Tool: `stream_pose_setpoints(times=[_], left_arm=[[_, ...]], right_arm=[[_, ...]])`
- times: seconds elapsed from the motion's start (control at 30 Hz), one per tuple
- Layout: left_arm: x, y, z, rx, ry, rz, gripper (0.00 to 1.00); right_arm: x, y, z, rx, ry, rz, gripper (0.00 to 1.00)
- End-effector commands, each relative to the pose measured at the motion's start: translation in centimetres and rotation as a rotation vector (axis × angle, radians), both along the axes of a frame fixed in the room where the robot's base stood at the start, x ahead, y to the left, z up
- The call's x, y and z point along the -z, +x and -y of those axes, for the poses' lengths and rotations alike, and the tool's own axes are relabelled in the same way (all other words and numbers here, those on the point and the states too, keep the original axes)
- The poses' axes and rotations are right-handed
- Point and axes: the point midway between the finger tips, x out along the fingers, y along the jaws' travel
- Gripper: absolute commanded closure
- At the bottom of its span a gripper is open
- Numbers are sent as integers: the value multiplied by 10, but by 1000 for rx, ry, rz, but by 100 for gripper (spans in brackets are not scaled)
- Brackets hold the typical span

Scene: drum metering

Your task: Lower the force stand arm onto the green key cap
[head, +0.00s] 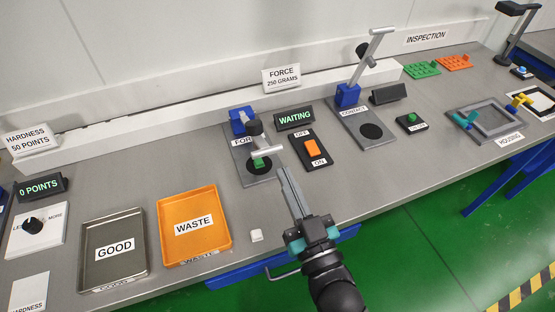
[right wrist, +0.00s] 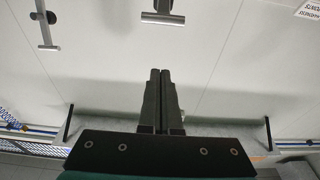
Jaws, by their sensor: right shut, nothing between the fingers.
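The force stand (head: 242,122) has a blue post, a black round weight and a grey cross-bar handle (head: 267,151). Its arm is tilted down towards the front, with the handle low over the plate. The green key cap (head: 260,163) sits on the black disc of the plate, partly hidden by the handle; I cannot tell whether the arm touches it. My right gripper (head: 283,174) is shut and empty, just in front and right of the handle. Its closed fingers (right wrist: 161,72) also show in the right wrist view. My left gripper is not in view.
A display reading WAITING (head: 295,117) and an orange switch (head: 312,149) stand right of the force stand. The contact stand (head: 348,95) has its arm raised. The waste tray (head: 229,238) and good tray (head: 142,266) lie left. A small white cap (head: 256,235) lies near the front edge.

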Motion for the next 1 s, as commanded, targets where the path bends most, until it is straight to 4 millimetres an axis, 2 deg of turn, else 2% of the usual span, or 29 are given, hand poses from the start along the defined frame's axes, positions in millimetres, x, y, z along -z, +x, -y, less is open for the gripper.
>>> stream_pose_setpoints(times=[0.13, 0.27, 0.77, 0.87, 1.0], left_arm=[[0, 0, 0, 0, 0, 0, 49], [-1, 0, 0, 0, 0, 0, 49], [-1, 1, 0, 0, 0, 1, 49], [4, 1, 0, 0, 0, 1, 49], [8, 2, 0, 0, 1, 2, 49]], right_arm=[[-4, 6, -1, 4, -4, -10, 100], [-7, 20, -6, 4, -2, -7, 100], [-21, 95, -31, 3, -3, -7, 100], [0, 92, -30, 4, -5, -16, 100], [14, 90, -29, 3, -3, -12, 100]])
